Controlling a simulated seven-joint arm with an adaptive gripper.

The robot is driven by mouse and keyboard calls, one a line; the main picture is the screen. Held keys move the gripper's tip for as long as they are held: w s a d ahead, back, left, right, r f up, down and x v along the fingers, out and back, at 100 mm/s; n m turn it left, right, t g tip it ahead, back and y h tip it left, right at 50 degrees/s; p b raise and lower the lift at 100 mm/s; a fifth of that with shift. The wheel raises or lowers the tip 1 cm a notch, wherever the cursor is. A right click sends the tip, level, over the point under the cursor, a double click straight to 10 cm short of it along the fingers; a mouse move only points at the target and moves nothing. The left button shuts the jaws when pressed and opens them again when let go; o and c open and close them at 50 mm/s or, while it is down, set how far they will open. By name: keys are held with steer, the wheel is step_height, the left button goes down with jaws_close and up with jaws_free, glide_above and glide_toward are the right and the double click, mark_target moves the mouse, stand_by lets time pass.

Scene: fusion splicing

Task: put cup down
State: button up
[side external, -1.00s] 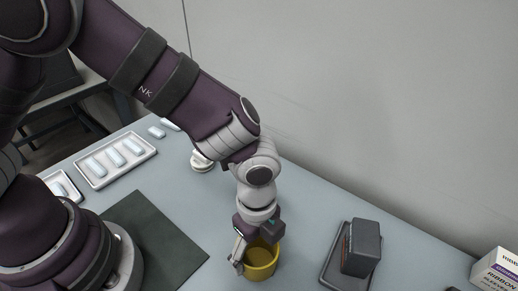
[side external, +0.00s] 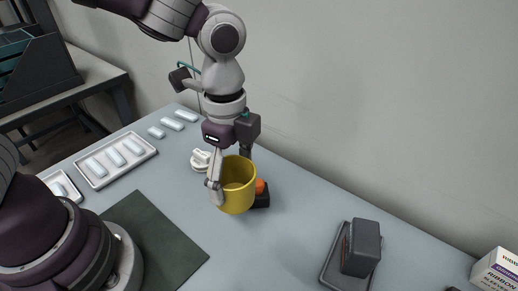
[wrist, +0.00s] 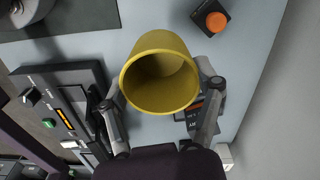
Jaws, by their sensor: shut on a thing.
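A yellow cup (side external: 237,192) is upright or slightly tilted, its open mouth showing in the side view. My gripper (side external: 229,170) is shut on it, one finger on each side of its wall. The cup appears raised above the grey table, but the gap under it is hard to judge. In the wrist view the cup (wrist: 160,75) sits between the two fingers of my gripper (wrist: 160,90), and its inside looks empty.
A black box with an orange button (wrist: 211,20) is close behind the cup. A white tray of pale blocks (side external: 115,160), a dark mat (side external: 155,240), a dark block on a tray (side external: 360,248) and a ribbon box (side external: 497,270) surround it. The table between mat and dark block is clear.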

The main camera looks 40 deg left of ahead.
steer(key=s+a+f+n, duration=0.1)
steer(key=s+a+n, duration=0.2)
steer(key=a+n, duration=0.6)
steer(key=s+a+n, duration=0.3)
steer(key=a+n, duration=0.3)
steer(key=a, duration=0.5)
steer(key=shift+n, duration=0.4)
steer(key=f, duration=0.8)
steer(key=shift+s, duration=0.2)
steer(key=shift+f, duration=0.15)
steer(key=o, duration=0.8)
steer(key=shift+f, duration=0.15)
steer(key=o, duration=0.4)
steer(key=shift+o, duration=0.2)
